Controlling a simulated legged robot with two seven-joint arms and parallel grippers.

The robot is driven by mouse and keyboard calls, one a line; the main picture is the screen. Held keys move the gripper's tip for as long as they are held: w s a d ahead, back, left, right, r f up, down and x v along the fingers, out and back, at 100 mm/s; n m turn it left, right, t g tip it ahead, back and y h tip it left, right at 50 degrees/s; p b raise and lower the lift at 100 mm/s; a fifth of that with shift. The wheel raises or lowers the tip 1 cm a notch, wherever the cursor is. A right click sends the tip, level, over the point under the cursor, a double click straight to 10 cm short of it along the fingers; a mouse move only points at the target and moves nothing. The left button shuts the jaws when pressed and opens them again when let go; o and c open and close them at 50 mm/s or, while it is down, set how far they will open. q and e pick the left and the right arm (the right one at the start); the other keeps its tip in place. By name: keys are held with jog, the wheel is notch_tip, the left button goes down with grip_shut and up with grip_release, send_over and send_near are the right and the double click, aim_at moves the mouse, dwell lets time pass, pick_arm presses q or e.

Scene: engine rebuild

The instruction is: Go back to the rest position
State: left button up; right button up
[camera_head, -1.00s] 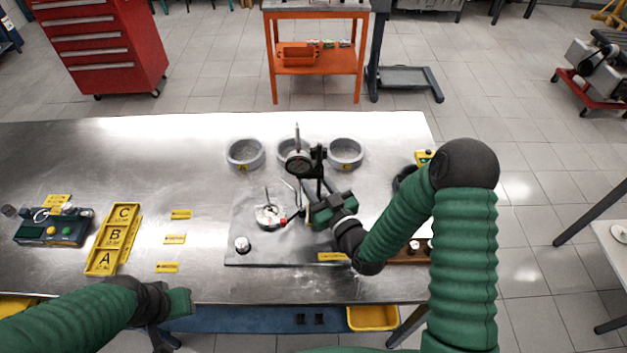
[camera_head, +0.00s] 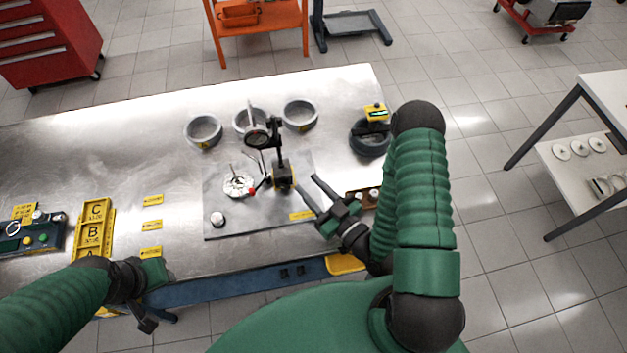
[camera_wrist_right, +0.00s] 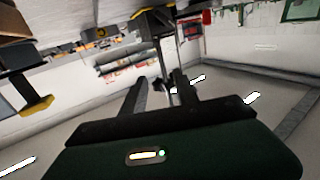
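My right gripper (camera_head: 313,203) is open and empty over the front right of the grey plate (camera_head: 226,223), with its two dark fingers spread apart. Its fingers also show in the right wrist view (camera_wrist_right: 160,88) with nothing between them. A dial gauge (camera_head: 257,136) on a dark stand (camera_head: 283,174) stands on the plate, just left of the right gripper and apart from it. My left gripper (camera_head: 150,312) is low at the table's front edge on the left; its fingers are partly hidden and hard to read.
Several grey rings (camera_head: 203,132) stand along the back of the table. A white round part (camera_head: 238,185) lies on the plate. A dark ring (camera_head: 370,138) is at right. The table's middle left is clear.

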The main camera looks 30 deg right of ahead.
pick_arm(q)
jog(key=shift+s+d+r, duration=0.1)
jog(key=shift+s+r, duration=0.05)
jog(key=shift+r, duration=0.1)
pick_arm(e)
jog(key=shift+s+d, duration=0.15)
jog(key=shift+s, duration=0.45)
